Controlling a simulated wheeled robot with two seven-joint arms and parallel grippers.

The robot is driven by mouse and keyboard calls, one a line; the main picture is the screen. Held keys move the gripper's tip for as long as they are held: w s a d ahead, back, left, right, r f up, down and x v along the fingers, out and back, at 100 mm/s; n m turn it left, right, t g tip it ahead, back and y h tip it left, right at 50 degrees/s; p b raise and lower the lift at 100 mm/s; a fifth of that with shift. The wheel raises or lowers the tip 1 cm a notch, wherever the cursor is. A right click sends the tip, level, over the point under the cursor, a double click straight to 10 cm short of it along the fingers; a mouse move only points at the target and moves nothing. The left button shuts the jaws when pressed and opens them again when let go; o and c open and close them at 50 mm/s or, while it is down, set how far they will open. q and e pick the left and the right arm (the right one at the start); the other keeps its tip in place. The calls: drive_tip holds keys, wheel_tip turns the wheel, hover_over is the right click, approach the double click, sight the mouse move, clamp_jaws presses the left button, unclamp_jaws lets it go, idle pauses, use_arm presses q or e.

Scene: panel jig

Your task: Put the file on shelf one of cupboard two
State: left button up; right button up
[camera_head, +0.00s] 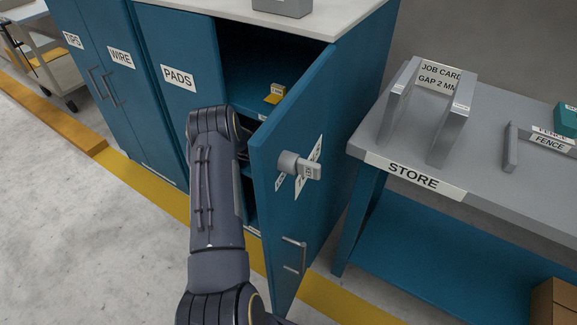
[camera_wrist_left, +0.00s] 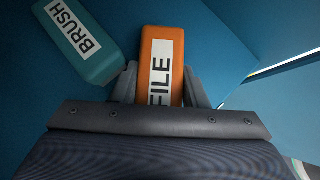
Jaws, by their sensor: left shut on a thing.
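The file (camera_wrist_left: 161,65), an orange block with a white FILE label, shows in the left wrist view. My left gripper (camera_wrist_left: 160,92) is shut on it, a finger on each side. In the head view my left arm reaches into the open blue cupboard (camera_head: 262,65) beside the PADS door. My arm and the open door (camera_head: 310,150) hide the gripper and the file there. An upper shelf (camera_head: 240,85) shows inside, with a small yellow labelled thing (camera_head: 275,94) on it. Lower shelf surfaces are mostly hidden. My right gripper is not in view.
A teal block labelled BRUSH (camera_wrist_left: 82,42) lies just left of the file in the left wrist view. The open door stands close to my arm's right. A grey bench labelled STORE (camera_head: 415,175) stands at the right. Closed cupboards (camera_head: 110,70) stand at the left.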

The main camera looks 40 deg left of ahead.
use_arm(q)
drive_tip(key=shift+f+b, duration=0.3)
drive_tip(key=shift+f, duration=0.15)
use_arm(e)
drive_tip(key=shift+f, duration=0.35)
use_arm(q)
drive_tip(key=o, duration=1.3)
drive_tip(key=shift+r, duration=0.1)
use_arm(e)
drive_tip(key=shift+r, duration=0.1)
